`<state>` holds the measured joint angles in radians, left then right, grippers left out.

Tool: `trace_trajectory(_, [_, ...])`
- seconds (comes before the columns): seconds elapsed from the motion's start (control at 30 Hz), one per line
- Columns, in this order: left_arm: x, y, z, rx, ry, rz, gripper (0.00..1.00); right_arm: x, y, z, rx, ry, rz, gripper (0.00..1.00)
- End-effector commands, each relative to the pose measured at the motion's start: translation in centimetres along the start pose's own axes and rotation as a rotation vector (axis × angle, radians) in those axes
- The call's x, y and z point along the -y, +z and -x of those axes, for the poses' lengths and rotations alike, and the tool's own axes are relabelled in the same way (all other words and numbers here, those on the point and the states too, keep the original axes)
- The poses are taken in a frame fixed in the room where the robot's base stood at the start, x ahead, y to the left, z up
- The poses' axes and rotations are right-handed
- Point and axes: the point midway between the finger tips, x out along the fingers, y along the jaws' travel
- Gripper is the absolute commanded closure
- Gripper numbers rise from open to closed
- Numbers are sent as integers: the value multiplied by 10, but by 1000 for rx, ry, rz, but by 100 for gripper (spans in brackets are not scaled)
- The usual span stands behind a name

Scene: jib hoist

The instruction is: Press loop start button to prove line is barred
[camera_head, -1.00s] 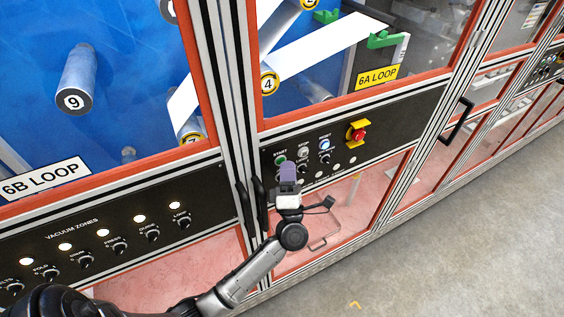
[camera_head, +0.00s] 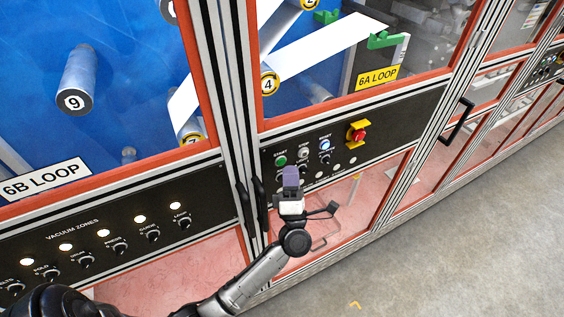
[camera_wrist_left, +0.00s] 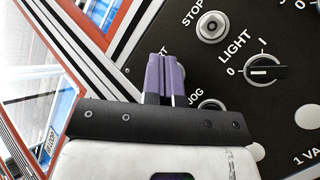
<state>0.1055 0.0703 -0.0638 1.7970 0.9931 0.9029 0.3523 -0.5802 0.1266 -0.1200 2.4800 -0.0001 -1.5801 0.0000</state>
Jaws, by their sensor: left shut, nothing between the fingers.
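The green start button (camera_head: 280,160) sits at the left end of the top row on the black panel under the 6A LOOP sign (camera_head: 377,78). My left gripper (camera_head: 291,174), with purple fingers, is shut and empty just below and right of that button in the head view. In the left wrist view the shut fingers (camera_wrist_left: 165,75) lie in front of the START label and hide most of the button behind them. I cannot tell whether they touch it. My right gripper is not in view.
The stop button (camera_head: 303,152), lit blue reset button (camera_head: 325,144) and red emergency stop (camera_head: 358,134) are to the right. The LIGHT knob (camera_wrist_left: 265,71) and jog button (camera_wrist_left: 212,104) are near the fingers. A black door handle (camera_head: 259,203) stands left of the gripper.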

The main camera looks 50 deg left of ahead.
Motion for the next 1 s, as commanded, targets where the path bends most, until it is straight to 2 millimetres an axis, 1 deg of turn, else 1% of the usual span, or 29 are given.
trace_trajectory(0.27, [-4, 4, 5, 1, -1, 0, 100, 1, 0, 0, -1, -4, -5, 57])
trace_trajectory(0.7, [-23, 23, 32, 0, -1, 2, 100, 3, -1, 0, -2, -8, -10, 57])
trace_trajectory(1.0, [-26, 26, 35, 0, 0, 0, 100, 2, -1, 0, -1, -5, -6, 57])
